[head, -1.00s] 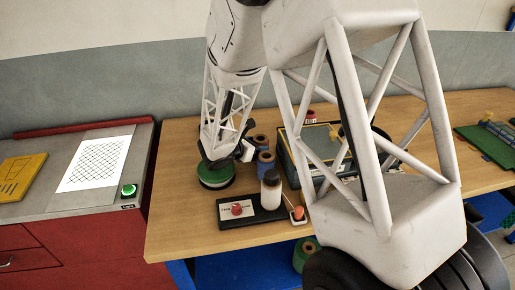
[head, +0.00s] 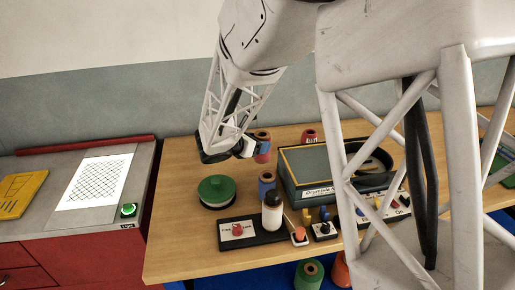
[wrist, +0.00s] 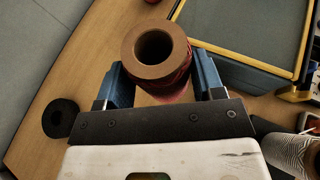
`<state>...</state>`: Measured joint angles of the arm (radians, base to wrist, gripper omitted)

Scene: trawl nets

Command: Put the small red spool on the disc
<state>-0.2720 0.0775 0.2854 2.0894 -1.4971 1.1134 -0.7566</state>
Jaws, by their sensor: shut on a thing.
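My gripper (head: 257,147) is shut on a spool with a brown core and red thread, the small red spool (head: 262,157). The wrist view shows the spool (wrist: 158,48) upright between my two blue fingers (wrist: 160,85), its open core facing the camera. In the head view it is held above the table, behind the blue spool. The disc (head: 216,186) is round and green, with a darker base, on the table left of and in front of my gripper. Nothing stands on it.
A yellow-edged case (head: 305,165) is further right. Another red spool (head: 309,137) stands behind it. A black plate with a red button (head: 237,229) lies in front.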

